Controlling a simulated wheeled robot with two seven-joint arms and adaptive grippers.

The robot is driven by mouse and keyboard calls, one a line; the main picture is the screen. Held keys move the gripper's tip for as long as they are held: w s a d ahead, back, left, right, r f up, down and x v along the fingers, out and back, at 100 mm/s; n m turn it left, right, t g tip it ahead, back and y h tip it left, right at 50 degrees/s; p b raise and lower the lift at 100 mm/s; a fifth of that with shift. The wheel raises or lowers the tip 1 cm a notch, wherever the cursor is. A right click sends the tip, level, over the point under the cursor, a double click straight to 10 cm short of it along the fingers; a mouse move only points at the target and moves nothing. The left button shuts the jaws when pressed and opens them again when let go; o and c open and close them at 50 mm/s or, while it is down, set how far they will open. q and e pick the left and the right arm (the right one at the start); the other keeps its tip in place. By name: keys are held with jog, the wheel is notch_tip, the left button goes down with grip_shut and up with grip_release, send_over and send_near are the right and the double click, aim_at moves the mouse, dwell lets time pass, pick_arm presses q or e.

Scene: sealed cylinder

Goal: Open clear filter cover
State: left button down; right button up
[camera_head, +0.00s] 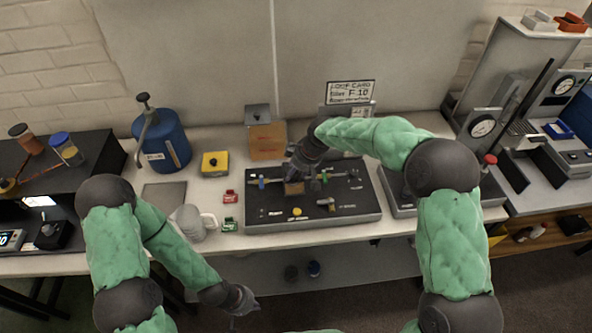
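A black panel (265,208) with small coloured fittings lies on the white bench at the centre. I cannot pick out a clear filter cover for certain at this size; part of the panel is hidden behind my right gripper (295,174). That gripper reaches down over the panel's back left part, just above a small brown block (294,188). I cannot tell whether it touches the block or whether its fingers are apart. My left gripper (241,307) is low in front of the bench edge, away from the panel. Its fingers point down and are too small to judge.
A blue canister (164,142), a yellow box (215,163) and a tan box (266,138) stand behind and left of the panel. A white jug (190,222) and red and green clips (230,196) are at its left. Gauge equipment (483,126) stands at right.

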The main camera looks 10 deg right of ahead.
jog(key=shift+c, duration=0.2)
grip_shut()
